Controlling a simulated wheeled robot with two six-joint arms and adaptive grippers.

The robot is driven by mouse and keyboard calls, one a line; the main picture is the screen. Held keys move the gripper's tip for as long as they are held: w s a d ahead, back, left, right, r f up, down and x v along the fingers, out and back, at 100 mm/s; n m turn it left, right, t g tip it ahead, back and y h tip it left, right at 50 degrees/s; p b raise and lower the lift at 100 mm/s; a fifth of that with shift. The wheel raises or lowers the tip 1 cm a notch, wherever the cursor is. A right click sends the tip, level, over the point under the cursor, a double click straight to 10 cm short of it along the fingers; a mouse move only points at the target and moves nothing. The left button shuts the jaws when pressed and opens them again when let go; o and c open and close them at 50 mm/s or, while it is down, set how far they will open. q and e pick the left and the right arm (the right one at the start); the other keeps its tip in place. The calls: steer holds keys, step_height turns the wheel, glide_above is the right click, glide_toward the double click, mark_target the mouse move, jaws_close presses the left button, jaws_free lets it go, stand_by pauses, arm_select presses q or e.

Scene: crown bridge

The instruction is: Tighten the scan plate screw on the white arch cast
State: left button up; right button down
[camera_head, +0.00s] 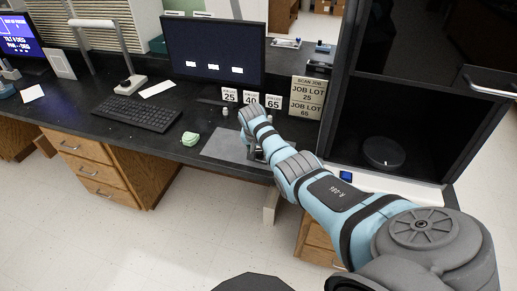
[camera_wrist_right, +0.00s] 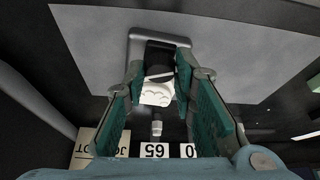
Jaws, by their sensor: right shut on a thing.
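My right gripper (camera_head: 256,152) is low over the grey mat on the bench, mostly hidden by my own arm in the head view. In the right wrist view its teal fingers (camera_wrist_right: 160,72) are closed on a dark object (camera_wrist_right: 159,58), which stands over a grey rounded plate (camera_wrist_right: 140,36). I cannot tell if this dark object is a tool or part of the scan plate. The white arch cast (camera_wrist_right: 156,95) shows between the fingers, right beside the dark object. The screw itself cannot be made out. My left gripper is not in view.
Lot cards 25 (camera_head: 229,95), 40 (camera_head: 249,99) and 65 (camera_head: 273,103) stand behind the grey mat (camera_head: 220,146). A scan job sign (camera_head: 307,97) stands at right. A dark open cabinet (camera_head: 385,110) stands right.

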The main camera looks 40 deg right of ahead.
steer(key=shift+w+f+m+b, duration=0.15)
steer(key=shift+m+b, duration=0.35)
steer(key=shift+m, duration=0.4)
steer(key=shift+f+m+g+h+b, duration=0.1)
steer(key=shift+m+g+h+b, duration=0.3)
steer(key=shift+m+b, duration=0.4)
steer(key=shift+a+m+g+b, duration=0.1)
steer(key=shift+m+g+b, duration=0.3)
steer(key=shift+m+b, duration=0.75)
steer(key=shift+r+n, duration=0.2)
steer(key=shift+n, duration=0.05)
steer(key=c, duration=1.3)
jaws_free()
steer(key=shift+r, duration=0.1)
